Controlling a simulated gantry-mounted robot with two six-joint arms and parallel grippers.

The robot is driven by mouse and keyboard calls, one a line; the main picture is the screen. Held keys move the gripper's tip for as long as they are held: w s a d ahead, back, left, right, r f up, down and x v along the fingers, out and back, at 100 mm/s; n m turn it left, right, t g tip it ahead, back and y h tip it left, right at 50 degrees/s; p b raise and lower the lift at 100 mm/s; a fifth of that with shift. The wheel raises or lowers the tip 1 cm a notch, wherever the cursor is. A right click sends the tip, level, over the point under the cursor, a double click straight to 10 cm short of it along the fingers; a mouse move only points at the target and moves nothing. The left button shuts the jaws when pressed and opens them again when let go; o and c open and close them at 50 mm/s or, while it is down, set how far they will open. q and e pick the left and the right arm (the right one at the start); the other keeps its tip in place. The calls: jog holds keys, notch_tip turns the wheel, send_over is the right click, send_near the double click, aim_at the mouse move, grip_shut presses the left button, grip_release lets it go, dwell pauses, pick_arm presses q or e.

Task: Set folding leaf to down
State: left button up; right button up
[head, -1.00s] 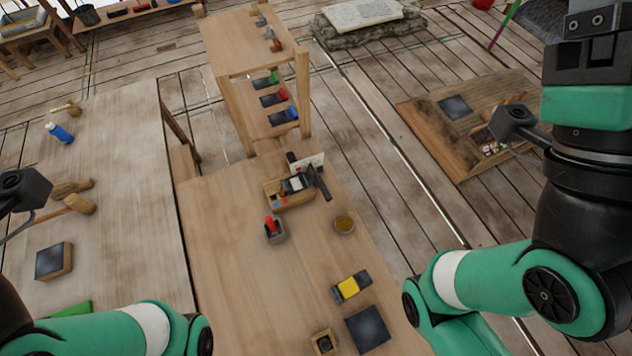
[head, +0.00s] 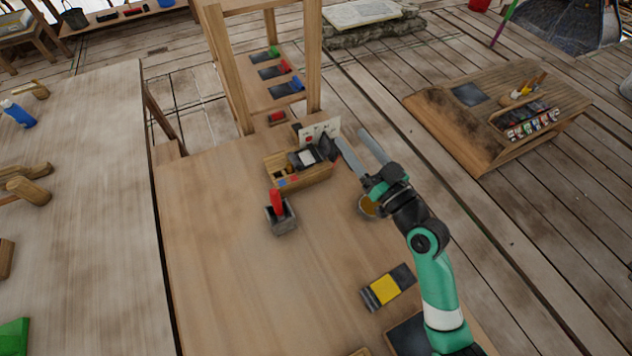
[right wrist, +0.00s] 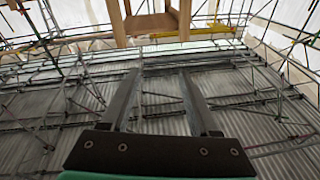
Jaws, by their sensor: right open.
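A small wooden box-like device (head: 303,176) stands on the near table in the head view. It has a pale square on top, small red and blue parts in front and a white card behind. A dark flat piece (head: 328,149), which looks like the folding leaf, sticks up at its right end; its exact angle is hard to tell. My right gripper (head: 352,138) is just right of this piece, fingers pointing away and apart, with nothing between them. It also shows open and empty in the right wrist view (right wrist: 160,72). My left gripper is out of view.
A grey holder with a red handle (head: 281,214) stands in front of the device. A round dish (head: 368,206) is partly hidden under my right gripper. A yellow and black block (head: 388,287) lies nearer. The table's left-middle is clear. A wooden shelf frame (head: 314,60) rises behind.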

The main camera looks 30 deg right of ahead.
jog(key=s+d+f+m+g+h+b, duration=0.1)
jog(key=s+d+f+b, duration=0.15)
jog(key=f, duration=0.55)
jog(key=s+d+f+m+g+h+b, duration=0.1)
jog(key=f+b, duration=0.2)
jog(key=f, duration=0.5)
jog(key=w, duration=0.3)
jog(key=w+d+b, duration=0.1)
jog(key=w, duration=0.7)
jog(key=shift+d+r+b, duration=0.1)
jog(key=shift+d+b, duration=0.25)
jog(key=shift+d, duration=0.05)
jog(key=shift+w+r, duration=0.1)
jog(key=shift+w, duration=0.4)
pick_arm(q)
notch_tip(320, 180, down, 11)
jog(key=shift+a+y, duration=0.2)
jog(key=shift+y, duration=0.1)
pick_arm(e)
grip_shut()
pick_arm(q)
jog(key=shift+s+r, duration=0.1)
